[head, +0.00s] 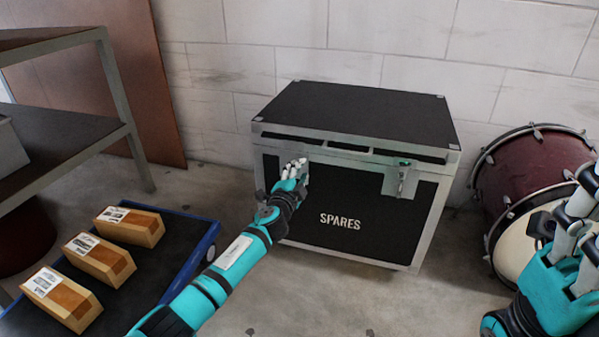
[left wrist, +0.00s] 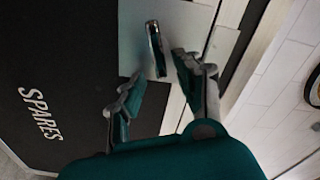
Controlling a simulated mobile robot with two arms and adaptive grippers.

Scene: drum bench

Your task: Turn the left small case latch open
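A black case marked SPARES (head: 342,240), with metal edges and a closed lid, stands on the floor against the wall. My left gripper (head: 294,168) is at the upper left of its front and hides most of the left latch there. In the left wrist view the latch's narrow metal lever (left wrist: 156,48) stands on a pale plate, just beyond and between the fingertips of my left gripper (left wrist: 157,72). The fingers are apart, and I cannot tell whether one touches the lever. The right latch (head: 403,180) is in plain view. My right gripper (head: 570,225) is at the right edge, partly cut off.
A blue-rimmed tray (head: 208,243) with wooden blocks (head: 88,258) lies at the left, below a metal-framed shelf (head: 118,95). Floor in front of the case is clear.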

